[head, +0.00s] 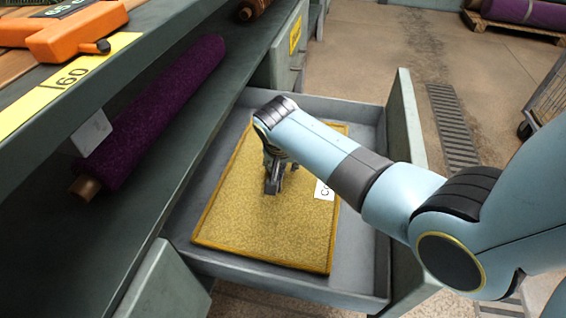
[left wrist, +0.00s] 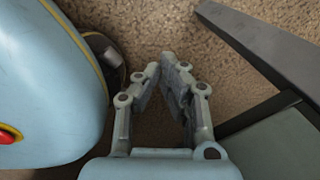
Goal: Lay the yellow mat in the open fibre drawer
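The yellow mat (head: 270,222) lies flat in the open fibre drawer (head: 372,262), filling much of its floor, slightly askew to the walls. A white label (head: 324,190) sits near its right edge. My right gripper (head: 274,186) points down over the middle of the mat; part of the mat is hidden behind it and the arm. I cannot tell whether its fingers touch the mat or how far they are apart.
A purple roll (head: 155,110) lies on the shelf left of the drawer. An orange tool (head: 75,35) rests on the upper surface. The drawer's front panel (head: 404,125) stands at right. Open floor (head: 375,60) lies beyond, with a floor grate (head: 452,125) and a wire cart (head: 548,100).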

